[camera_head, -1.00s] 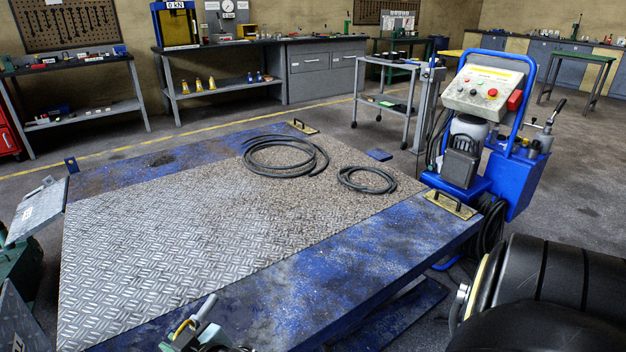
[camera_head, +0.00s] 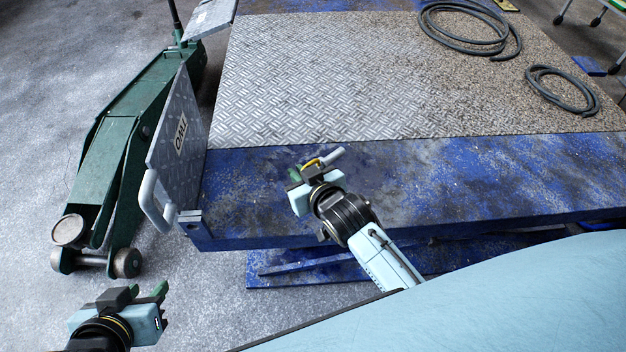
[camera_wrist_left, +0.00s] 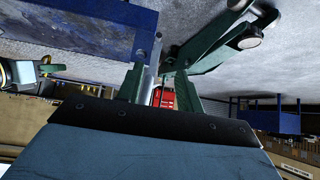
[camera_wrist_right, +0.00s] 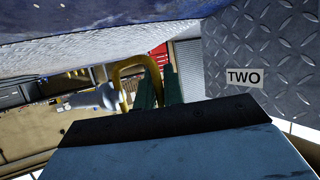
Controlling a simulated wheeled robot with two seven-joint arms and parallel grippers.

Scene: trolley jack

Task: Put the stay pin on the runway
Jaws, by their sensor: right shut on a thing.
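The stay pin (camera_head: 335,156) is a grey rod with a yellow loop, which also shows in the right wrist view (camera_wrist_right: 132,70). My right gripper (camera_head: 306,170) is shut on it at the loop, with the rod sticking out to one side. In the head view they overlap the blue near border of the runway (camera_head: 470,185); I cannot tell whether the pin touches it. The runway also has a patterned metal plate and a gritty patch. My left gripper (camera_head: 150,294) is open and empty, low at the left, its green fingers apart in the left wrist view (camera_wrist_left: 160,88).
A hinged plate marked TWO (camera_head: 178,130) with a grey handle stands up at the runway's left end. A green trolley jack (camera_head: 115,150) is on the floor at the left. Two black hose coils (camera_head: 470,30) (camera_head: 562,90) lie on the far right of the runway. The middle plate is clear.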

